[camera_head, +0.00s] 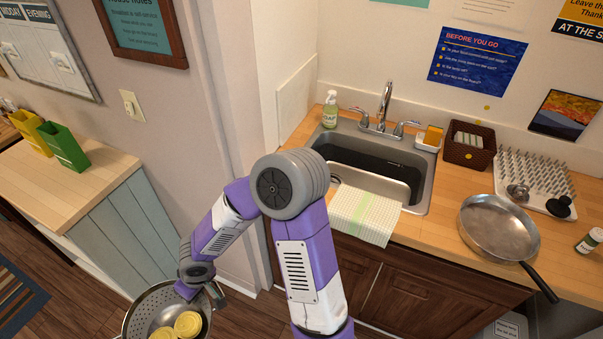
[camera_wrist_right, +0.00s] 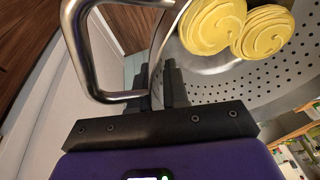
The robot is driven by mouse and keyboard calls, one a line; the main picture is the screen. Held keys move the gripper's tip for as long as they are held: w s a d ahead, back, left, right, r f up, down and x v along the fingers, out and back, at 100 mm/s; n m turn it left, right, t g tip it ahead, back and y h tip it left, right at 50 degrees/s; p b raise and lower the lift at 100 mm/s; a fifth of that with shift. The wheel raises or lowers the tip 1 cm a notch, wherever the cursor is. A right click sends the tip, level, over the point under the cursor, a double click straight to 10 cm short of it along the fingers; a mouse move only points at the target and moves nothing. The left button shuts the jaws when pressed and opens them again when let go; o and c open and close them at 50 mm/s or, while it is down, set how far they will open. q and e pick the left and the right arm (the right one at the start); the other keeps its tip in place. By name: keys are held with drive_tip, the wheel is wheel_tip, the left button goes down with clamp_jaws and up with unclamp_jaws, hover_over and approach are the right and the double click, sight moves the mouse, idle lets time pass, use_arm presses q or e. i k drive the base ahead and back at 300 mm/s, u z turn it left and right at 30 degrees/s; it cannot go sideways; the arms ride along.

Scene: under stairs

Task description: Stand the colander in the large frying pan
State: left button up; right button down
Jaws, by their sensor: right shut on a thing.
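The metal colander (camera_head: 143,314) is at the bottom left of the head view, partly cut off by the frame edge, well left of the sink counter. Two yellow swirled rounds (camera_head: 187,322) lie in it. My right gripper (camera_wrist_right: 157,88) is shut on the colander's rim beside its looped handle (camera_wrist_right: 88,60); the perforated wall (camera_wrist_right: 240,88) shows in the right wrist view. In the head view the fingertips are hard to make out. The large frying pan (camera_head: 497,229) sits empty on the counter at the right, its dark handle pointing toward the front edge. My left gripper is out of view.
The sink (camera_head: 425,180) with its faucet (camera_head: 385,105) and a draped towel (camera_head: 366,216) lies left of the pan. A spiked drying rack (camera_head: 535,172), a brown basket (camera_head: 470,146) and a small bottle (camera_head: 590,241) surround the pan. A wall end separates the left counter (camera_head: 95,185).

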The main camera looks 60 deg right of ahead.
sight(495, 231)
drive_tip(key=z, duration=2.85)
